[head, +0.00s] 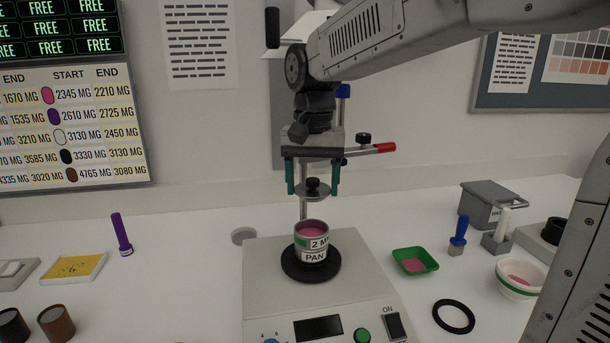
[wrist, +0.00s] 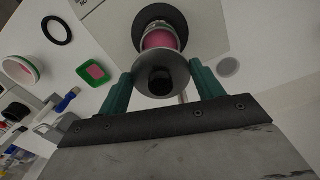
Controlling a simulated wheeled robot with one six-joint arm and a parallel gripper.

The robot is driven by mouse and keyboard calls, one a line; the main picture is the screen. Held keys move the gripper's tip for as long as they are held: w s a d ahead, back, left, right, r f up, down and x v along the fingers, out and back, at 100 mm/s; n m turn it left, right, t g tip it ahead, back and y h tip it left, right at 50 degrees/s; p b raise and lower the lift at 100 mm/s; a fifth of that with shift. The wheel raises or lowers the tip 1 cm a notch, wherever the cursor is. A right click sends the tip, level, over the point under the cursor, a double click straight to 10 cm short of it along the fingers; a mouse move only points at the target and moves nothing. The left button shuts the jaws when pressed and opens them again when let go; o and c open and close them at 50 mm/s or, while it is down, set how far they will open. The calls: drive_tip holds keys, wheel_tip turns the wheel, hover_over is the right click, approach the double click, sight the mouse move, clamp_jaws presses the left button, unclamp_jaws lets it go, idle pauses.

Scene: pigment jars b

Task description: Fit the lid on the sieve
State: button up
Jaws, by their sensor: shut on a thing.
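The sieve (head: 311,236) is a short metal cylinder labelled "2 M…", with pink powder inside. It sits on the pan (head: 313,256), on the black round plate of a shaker. It also shows in the wrist view (wrist: 159,38), partly behind the lid. The lid (head: 312,192) is a grey disc with a black knob. My gripper (head: 313,185) has green fingers and is shut on the lid, holding it level above the open sieve, with a clear gap between. In the wrist view, the lid (wrist: 174,84) is between the fingertips (wrist: 160,88).
The shaker (head: 265,300) has a switch and green button in front. A green tray (head: 414,261) with pink powder, a black ring (head: 454,316), a blue brush (head: 458,235) and a white bowl (head: 518,280) stand to the right. A post rises behind the sieve.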

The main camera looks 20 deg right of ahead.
drive_tip(key=shift+a, duration=0.15)
drive_tip(key=shift+s+f, duration=0.1)
drive_tip(key=shift+s, duration=0.05)
drive_tip(key=shift+f, duration=2.8)
drive_tip(key=shift+f, duration=1.15)
drive_tip(key=o, duration=1.1)
drive_tip(key=shift+r, duration=0.1)
wheel_tip(320, 180, up, 8)
drive_tip(key=shift+f, duration=0.15)
